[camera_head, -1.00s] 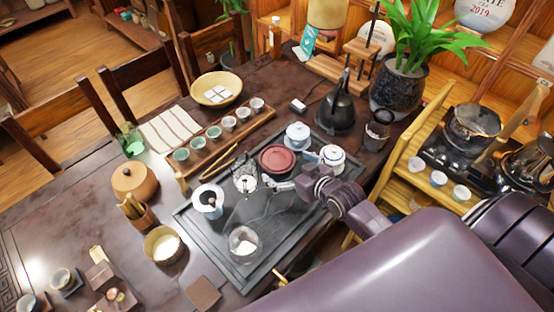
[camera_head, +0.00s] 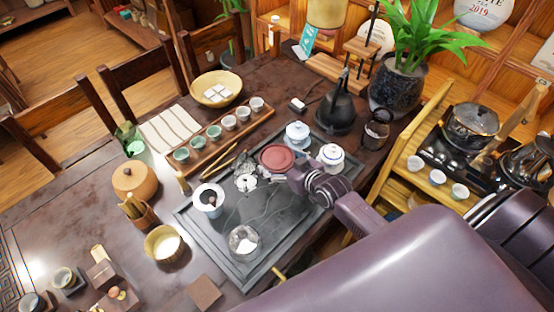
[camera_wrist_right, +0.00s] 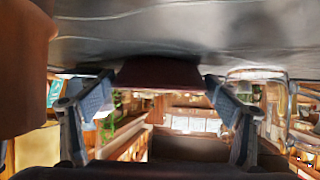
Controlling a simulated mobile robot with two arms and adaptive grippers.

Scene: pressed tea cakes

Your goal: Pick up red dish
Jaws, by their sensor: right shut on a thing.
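The red dish (camera_head: 277,158) is a round, shallow, dark red plate near the back of the dark stone tea tray (camera_head: 262,272). My right gripper (camera_head: 291,171) comes in from the lower right and is shut on the dish's near right edge. In the right wrist view, a dark red piece of the dish (camera_wrist_right: 160,73) shows between the two fingers (camera_wrist_right: 158,90). I cannot tell whether the dish is clear of the tray. My left gripper is not in view.
A white cup (camera_head: 208,200) and a glass cup (camera_head: 244,240) stand on the tray. A wooden rack of small cups (camera_head: 200,159) lies behind.

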